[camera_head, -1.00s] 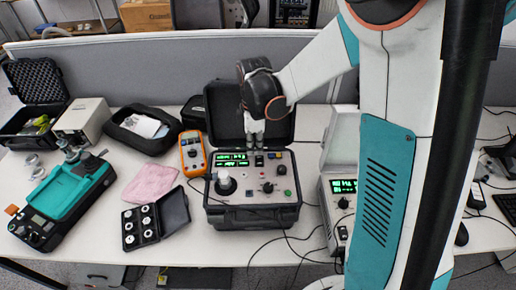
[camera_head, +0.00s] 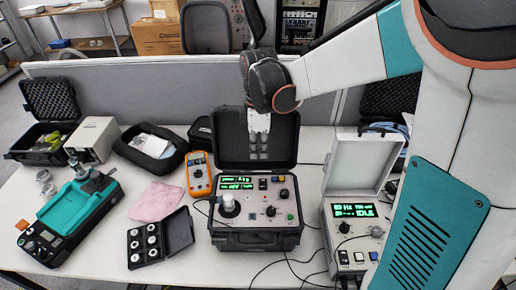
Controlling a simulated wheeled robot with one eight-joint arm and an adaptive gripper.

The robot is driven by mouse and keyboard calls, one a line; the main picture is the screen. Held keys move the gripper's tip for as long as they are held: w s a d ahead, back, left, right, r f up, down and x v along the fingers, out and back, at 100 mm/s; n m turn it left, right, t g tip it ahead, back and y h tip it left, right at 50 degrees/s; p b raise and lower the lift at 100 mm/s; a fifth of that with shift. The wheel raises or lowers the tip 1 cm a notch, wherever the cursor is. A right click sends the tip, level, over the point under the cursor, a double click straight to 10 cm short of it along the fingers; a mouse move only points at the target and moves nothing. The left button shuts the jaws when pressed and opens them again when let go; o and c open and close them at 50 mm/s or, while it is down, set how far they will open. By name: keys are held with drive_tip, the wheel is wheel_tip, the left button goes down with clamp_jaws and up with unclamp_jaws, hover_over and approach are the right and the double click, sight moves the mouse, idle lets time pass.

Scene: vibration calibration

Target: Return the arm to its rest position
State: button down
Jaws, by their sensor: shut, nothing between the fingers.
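My gripper (camera_head: 258,146) hangs pointing down from my arm's dark wrist, in front of the open lid of the black calibrator case (camera_head: 256,240). It is shut and empty, above the back edge of the case's panel. The panel has green displays, knobs and a white round piece (camera_head: 229,207) standing on its left side. My arm comes in from the right and covers part of the right side of the view.
A grey instrument (camera_head: 352,235) with its lid up stands to the right, its display reading IDLE. An orange multimeter (camera_head: 199,174), a pink cloth (camera_head: 156,201), a black case of white discs (camera_head: 134,247) and a teal device (camera_head: 75,212) lie left. A grey partition (camera_head: 130,92) runs behind.

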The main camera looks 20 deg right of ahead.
drive_tip(key=s+d+r+m+t+b, duration=0.1)
drive_tip(key=s+r+m+t, duration=0.2)
drive_tip(key=s+m, duration=0.4)
drive_tip(key=s+d+r+m+t+b, duration=0.1)
drive_tip(key=s+r+m+t, duration=0.1)
drive_tip(key=s+m+t, duration=0.2)
drive_tip(key=s+m, duration=0.3)
drive_tip(key=s, duration=0.2)
drive_tip(key=shift+d+r+m+t+b, duration=0.25)
drive_tip(key=shift+r+m+t+b, duration=0.05)
drive_tip(key=shift+r+t, duration=0.1)
